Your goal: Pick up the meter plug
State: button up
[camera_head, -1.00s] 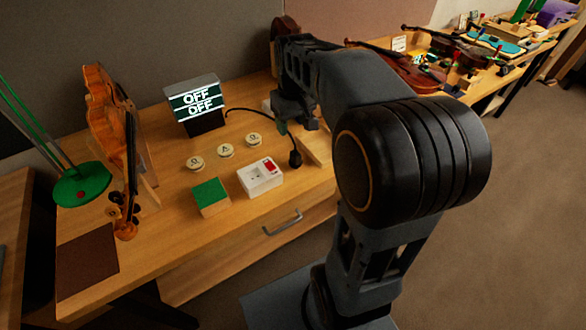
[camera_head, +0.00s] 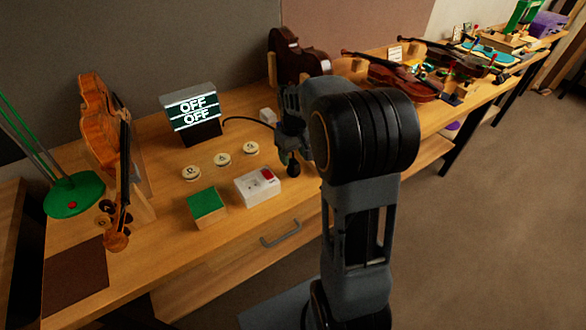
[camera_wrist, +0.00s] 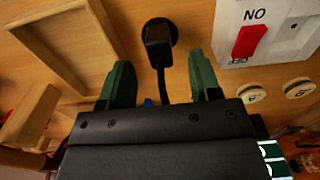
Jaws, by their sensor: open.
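The meter plug (camera_head: 294,169) is black with a round flange and a cable, and it rests on the bench near the front edge. In the wrist view the plug (camera_wrist: 158,38) shows at the top centre, just beyond and between my fingertips, with its cable running down toward my gripper. My gripper (camera_wrist: 162,75) is open, with one green finger on each side of the cable and nothing held. In the head view my gripper (camera_head: 290,157) is close to the plug, partly hidden by my arm. The meter (camera_head: 193,108) stands at the back, its screen reading OFF twice.
A white socket box with a red switch (camera_head: 257,186) sits left of the plug; it also shows in the wrist view (camera_wrist: 250,42). A green-topped block (camera_head: 206,204) and round buttons (camera_head: 222,160) lie further left. A wooden tray (camera_wrist: 68,48) is on the plug's other side.

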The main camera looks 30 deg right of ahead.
aim_at(294, 161)
jog(key=shift+f, duration=2.25)
jog(key=shift+c, duration=0.2)
jog(key=c, duration=0.9)
